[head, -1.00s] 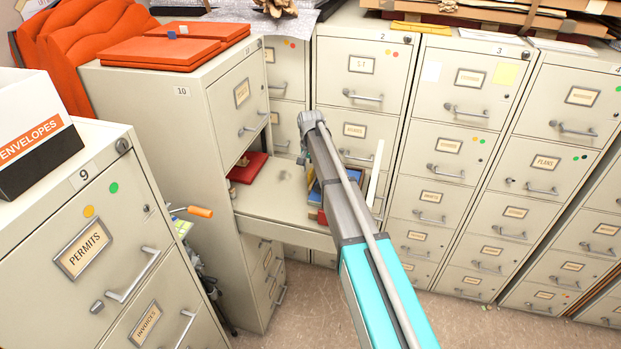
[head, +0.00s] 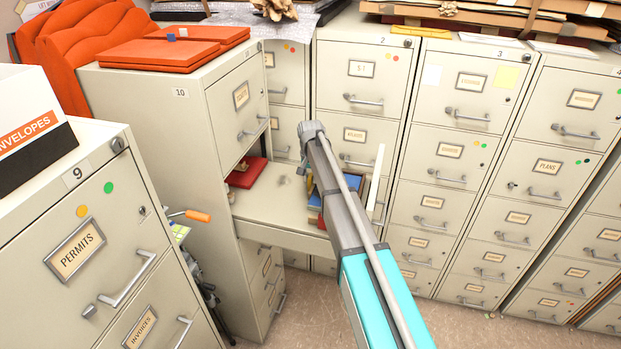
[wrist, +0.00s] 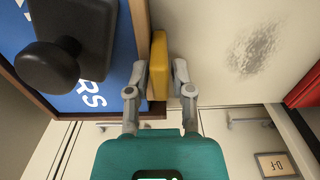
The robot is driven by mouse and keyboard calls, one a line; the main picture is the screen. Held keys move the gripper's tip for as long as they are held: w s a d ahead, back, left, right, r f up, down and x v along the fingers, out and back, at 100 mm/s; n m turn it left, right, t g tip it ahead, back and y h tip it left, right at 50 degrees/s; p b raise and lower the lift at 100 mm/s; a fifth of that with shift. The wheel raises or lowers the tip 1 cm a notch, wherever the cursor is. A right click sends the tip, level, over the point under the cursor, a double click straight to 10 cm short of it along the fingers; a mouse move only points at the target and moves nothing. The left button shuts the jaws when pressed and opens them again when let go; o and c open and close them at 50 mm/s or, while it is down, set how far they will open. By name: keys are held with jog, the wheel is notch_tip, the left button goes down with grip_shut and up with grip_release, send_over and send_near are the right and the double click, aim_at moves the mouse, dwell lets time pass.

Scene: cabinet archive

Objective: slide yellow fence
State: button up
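The yellow fence (wrist: 158,62) is a narrow upright block on the pale drawer floor (wrist: 215,50) in the wrist view. It stands beside the brown rim of a blue lettered panel (wrist: 120,60). My gripper (wrist: 161,72) has one finger on each side of the fence. The fingers are spread, with a gap visible at the right finger; contact at the left finger is hard to tell. In the head view my arm reaches over the open drawer (head: 262,212) and hides my gripper. The fence cannot be made out there.
A black knobbed object (wrist: 65,60) sits on the blue panel, close to the left finger. A red item (head: 247,172) lies at the drawer's left; a red edge shows at right in the wrist view.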

grip_shut()
jog(key=a, duration=0.1)
jog(key=w+a, duration=0.1)
jog(key=a, duration=0.3)
jog(key=shift+w, duration=0.4)
jog(key=o, duration=0.5)
grip_release()
jog(key=shift+s+d, duration=0.1)
jog(key=shift+d, duration=0.1)
